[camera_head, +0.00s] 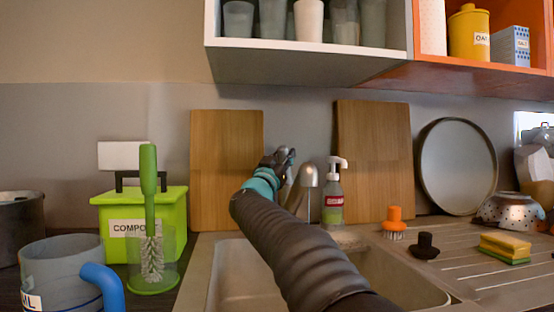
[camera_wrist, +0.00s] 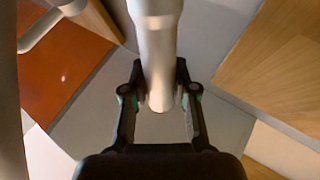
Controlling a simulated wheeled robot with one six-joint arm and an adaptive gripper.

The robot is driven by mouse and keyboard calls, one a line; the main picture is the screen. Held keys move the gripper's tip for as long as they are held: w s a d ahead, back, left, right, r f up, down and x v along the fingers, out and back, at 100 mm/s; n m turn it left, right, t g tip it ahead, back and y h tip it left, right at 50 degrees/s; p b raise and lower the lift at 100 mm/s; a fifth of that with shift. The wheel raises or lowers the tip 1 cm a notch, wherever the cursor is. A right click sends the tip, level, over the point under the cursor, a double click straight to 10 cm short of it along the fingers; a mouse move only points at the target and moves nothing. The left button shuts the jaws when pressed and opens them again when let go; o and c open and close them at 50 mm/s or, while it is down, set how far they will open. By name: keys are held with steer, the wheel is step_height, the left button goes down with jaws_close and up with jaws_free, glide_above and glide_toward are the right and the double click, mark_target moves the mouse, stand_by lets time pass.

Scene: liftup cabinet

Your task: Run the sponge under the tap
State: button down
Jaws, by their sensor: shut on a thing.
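The sponge (camera_head: 505,248), yellow with a green layer, lies on the ribbed drainboard to the right of the sink, far from my gripper. The silver tap (camera_head: 308,178) stands at the back of the sink. My gripper (camera_head: 279,160) is raised beside the tap, to its left. In the wrist view my gripper (camera_wrist: 160,72) has its fingers on both sides of a smooth metal tube, part of the tap (camera_wrist: 157,35), and is shut on it. In the head view my arm and gripper hide most of this grip. I cannot see any running water.
A soap bottle (camera_head: 333,195) stands just right of the tap. An orange brush (camera_head: 394,222) and a black stopper (camera_head: 426,246) sit between sink (camera_head: 215,290) and sponge. A green compost bin (camera_head: 115,220) and bottle brush (camera_head: 149,190) stand left. Cabinets (camera_head: 300,52) hang above.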

steer(key=c, duration=0.9)
jaws_free()
steer(key=shift+s+a, duration=0.1)
steer(key=v, duration=1.1)
steer(key=shift+s+a+f, duration=0.15)
steer(key=shift+s+f, duration=0.1)
steer(key=shift+f, duration=0.05)
